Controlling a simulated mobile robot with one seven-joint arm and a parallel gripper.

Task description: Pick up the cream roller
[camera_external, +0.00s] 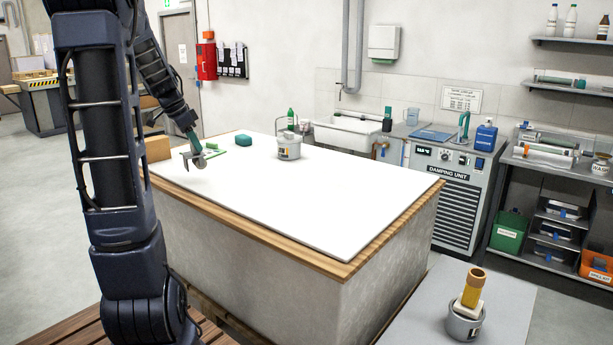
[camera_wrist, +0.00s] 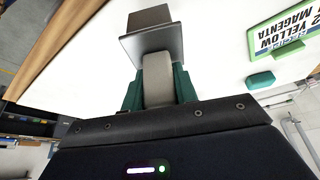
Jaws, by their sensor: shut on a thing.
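My gripper (camera_external: 190,137) is low over the far left end of the white table top in the external view. In the wrist view its teal fingers (camera_wrist: 158,90) are shut on a grey-beige piece (camera_wrist: 158,76). A flat, dark grey metal part (camera_wrist: 152,42) sits beyond that piece. In the external view the held thing (camera_external: 198,160) shows small and grey; I cannot tell for sure that it is the cream roller. Whether it touches the table is unclear.
A green-edged card (camera_wrist: 285,36) and a teal block (camera_wrist: 262,80) are to the right in the wrist view. A tin (camera_external: 289,147) stands on the white top (camera_external: 300,190). Another tin (camera_external: 464,325) holds an amber cylinder (camera_external: 473,287). The table's middle is clear.

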